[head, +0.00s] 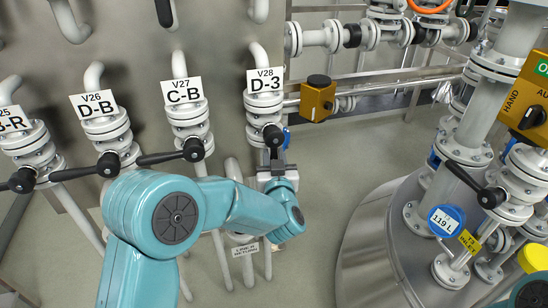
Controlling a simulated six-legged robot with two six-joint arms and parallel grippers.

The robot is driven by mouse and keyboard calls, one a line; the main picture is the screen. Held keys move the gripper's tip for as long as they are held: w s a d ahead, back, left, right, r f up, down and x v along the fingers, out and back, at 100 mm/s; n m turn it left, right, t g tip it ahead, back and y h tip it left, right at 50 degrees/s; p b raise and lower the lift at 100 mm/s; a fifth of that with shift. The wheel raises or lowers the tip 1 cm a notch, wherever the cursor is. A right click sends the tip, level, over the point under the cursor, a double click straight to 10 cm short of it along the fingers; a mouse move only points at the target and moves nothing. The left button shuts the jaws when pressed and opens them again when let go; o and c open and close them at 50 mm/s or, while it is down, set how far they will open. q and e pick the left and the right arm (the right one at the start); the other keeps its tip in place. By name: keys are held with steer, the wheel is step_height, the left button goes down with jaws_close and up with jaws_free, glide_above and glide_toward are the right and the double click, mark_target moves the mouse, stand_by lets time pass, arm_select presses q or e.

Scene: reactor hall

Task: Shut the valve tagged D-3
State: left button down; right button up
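The valve tagged D-3 (265,118), plate V28, sits on a grey flanged pipe at upper centre. Its black lever hub (273,134) shows at the front. The lever seems to point down along the pipe, largely hidden by my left gripper (273,158). My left gripper is right below the hub, at the lever; whether its fingers are closed on it is too small to tell. My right gripper is out of view; only a teal bit of my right arm shows at the bottom right corner.
Left of it stand valves C-B (188,120), D-B (106,130) and a partly cut-off one (32,150), levers across their pipes. A yellow box (317,98) sits close right of D-3. A steel tank (375,250) with fittings fills the right. Floor between is clear.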

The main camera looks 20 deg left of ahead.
arm_select(q)
steer(key=s+a+r+m+g+y+p, duration=0.1)
steer(key=s+a+r+m+g+p, duration=0.2)
steer(key=m+p, duration=1.2)
steer(key=shift+s+a+r+m+g+y+p, duration=0.3)
steer(key=shift+a+r+p, duration=0.8)
steer(key=shift+r+p, duration=1.1)
steer(key=shift+w+f+p, duration=0.1)
steer(key=shift+f+p, duration=0.25)
steer(key=shift+p, duration=0.05)
steer(key=c, duration=1)
jaws_free()
steer(key=shift+f, duration=0.1)
